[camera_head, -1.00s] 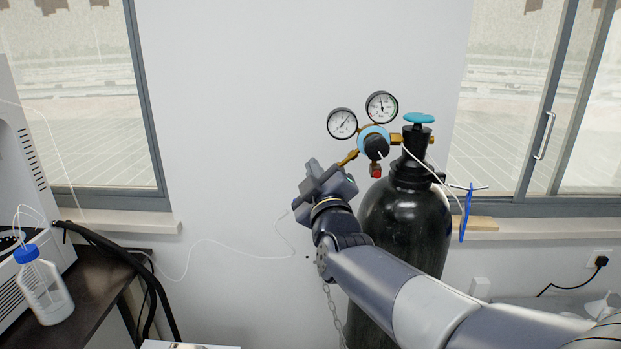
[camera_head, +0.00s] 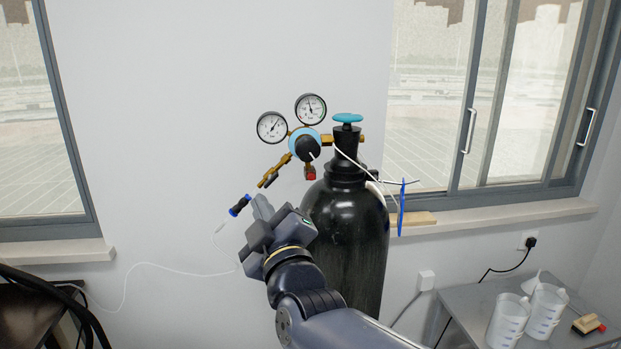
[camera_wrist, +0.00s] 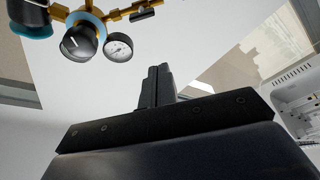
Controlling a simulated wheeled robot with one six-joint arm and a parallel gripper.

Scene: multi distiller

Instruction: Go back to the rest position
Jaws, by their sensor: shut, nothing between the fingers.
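My gripper (camera_head: 258,218) is in front of the wall, left of the black gas cylinder (camera_head: 350,235) and below its regulator (camera_head: 305,145). In the wrist view my gripper (camera_wrist: 157,75) has its two fingers together with nothing between them. The regulator (camera_wrist: 83,38) also shows at the upper left of the wrist view, apart from the fingers. A blue-and-black hose connector (camera_head: 240,206) with a thin white tube is close to the fingertips in the head view. I cannot tell from this view whether they touch.
A blue tag (camera_head: 402,208) hangs beside the cylinder. A grey table (camera_head: 470,300) with white beakers (camera_head: 545,308) stands at the lower right. Black hoses (camera_head: 45,285) and a dark table are at the lower left.

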